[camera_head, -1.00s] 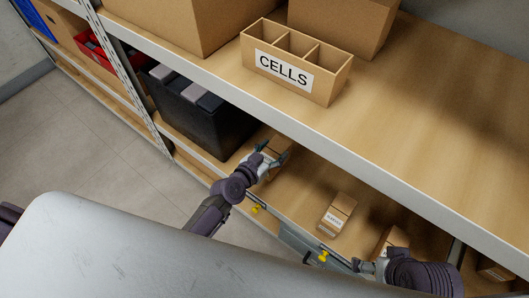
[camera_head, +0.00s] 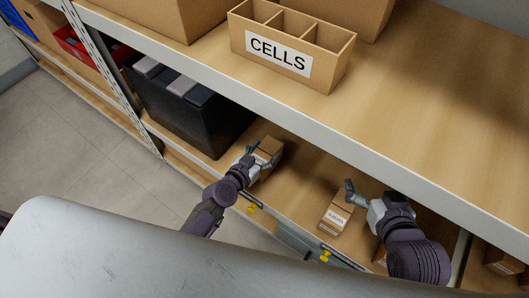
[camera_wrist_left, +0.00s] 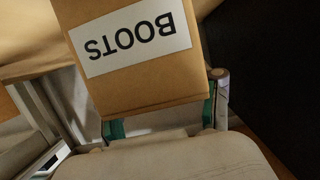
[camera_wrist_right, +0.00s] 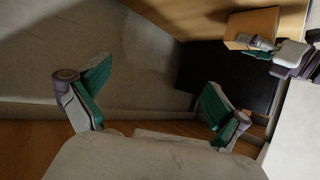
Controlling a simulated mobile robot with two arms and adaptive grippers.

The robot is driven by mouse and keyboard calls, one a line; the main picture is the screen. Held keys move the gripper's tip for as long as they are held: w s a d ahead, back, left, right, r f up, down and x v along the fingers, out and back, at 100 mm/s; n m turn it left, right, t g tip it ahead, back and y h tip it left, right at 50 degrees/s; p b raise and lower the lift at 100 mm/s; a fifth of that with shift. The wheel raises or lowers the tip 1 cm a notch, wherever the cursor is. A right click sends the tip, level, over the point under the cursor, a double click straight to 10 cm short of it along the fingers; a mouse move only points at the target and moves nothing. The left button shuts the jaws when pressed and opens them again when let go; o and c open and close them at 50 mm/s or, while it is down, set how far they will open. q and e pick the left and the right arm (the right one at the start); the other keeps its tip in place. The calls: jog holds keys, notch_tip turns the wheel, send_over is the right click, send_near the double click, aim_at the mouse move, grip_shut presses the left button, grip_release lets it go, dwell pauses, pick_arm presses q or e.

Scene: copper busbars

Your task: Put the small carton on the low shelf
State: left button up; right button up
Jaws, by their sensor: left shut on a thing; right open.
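A small brown carton (camera_head: 269,147) is between the fingers of my left gripper (camera_head: 260,158), over the front part of the low shelf (camera_head: 300,178). In the left wrist view this carton (camera_wrist_left: 150,75) fills the top and has a white label reading BOOTS. The left gripper is shut on it; whether its underside touches the shelf I cannot tell. My right gripper (camera_head: 362,195) is open and empty, close to another labelled carton (camera_head: 337,214) on the low shelf. In the right wrist view, the right gripper's fingers (camera_wrist_right: 155,85) are spread wide, and the left gripper's carton (camera_wrist_right: 252,22) shows at upper right.
A black bin (camera_head: 185,108) stands on the low shelf left of the held carton. More cartons lie at right, one (camera_head: 503,260) beyond a divider. The upper shelf (camera_head: 410,100) overhangs, with a CELLS box (camera_head: 290,52) near its edge. Yellow clips (camera_head: 325,256) line the low front edge.

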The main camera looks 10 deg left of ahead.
jog(key=shift+w+a+r, duration=0.1)
jog(key=shift+w+r, duration=0.1)
jog(key=shift+r, duration=0.1)
pick_arm(q)
jog(key=shift+f, duration=0.1)
jog(key=o, duration=1.3)
pick_arm(e)
jog(key=shift+w+a+r+t, duration=0.15)
jog(key=shift+w+r+t, duration=0.15)
jog(key=shift+t, duration=0.1)
jog(key=shift+s, duration=0.1)
